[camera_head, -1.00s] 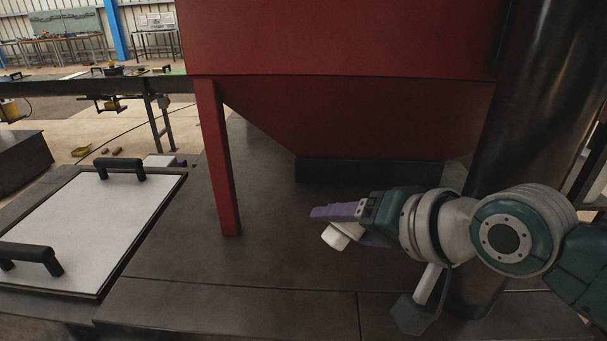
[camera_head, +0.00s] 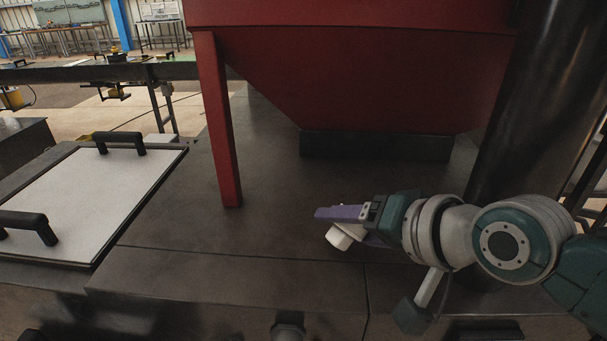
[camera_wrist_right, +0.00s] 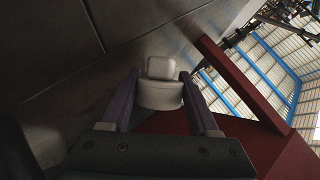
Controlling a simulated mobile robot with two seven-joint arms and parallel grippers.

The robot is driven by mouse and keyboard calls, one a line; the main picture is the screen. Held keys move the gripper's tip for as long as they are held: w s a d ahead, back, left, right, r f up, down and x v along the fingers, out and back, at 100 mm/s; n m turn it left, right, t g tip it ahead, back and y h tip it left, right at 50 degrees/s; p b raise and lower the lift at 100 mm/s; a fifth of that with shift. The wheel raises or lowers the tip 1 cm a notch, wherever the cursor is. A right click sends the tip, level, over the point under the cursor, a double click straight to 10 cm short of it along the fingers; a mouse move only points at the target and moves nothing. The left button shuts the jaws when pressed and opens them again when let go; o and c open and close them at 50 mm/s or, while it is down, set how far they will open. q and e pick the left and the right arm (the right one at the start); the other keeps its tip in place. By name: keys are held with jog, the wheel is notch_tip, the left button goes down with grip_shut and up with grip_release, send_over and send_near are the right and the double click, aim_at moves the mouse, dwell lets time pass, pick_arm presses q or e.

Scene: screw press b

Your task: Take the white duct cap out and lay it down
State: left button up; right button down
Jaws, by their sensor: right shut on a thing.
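The white duct cap (camera_head: 341,237) is in the jaws of my right gripper (camera_head: 338,222), over the dark metal deck. In the right wrist view the cap (camera_wrist_right: 160,88) sits between the two purple fingers of the right gripper (camera_wrist_right: 161,92), which touch its sides. It shows a wide round part and a smaller block-like part beyond it. In the head view the gripper points left, and a purple finger partly hides the cap. I cannot tell how high the cap is above the deck. My left gripper is not in view.
The dark deck (camera_head: 190,240) is bare around the cap. A red hopper (camera_head: 350,60) with a red leg (camera_head: 220,130) stands behind. A white panel with black handles (camera_head: 85,200) lies at left. A dark column (camera_head: 540,90) rises at right.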

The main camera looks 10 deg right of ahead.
jog(key=shift+f, duration=0.65)
jog(key=shift+c, duration=0.8)
grip_release()
jog(key=shift+o, duration=0.5)
jog(key=shift+d+f, duration=0.1)
jog(key=v, duration=1)
jog(key=shift+a+r+p, duration=0.2)
jog(key=shift+r+p, duration=0.05)
jog(key=shift+p, duration=0.05)
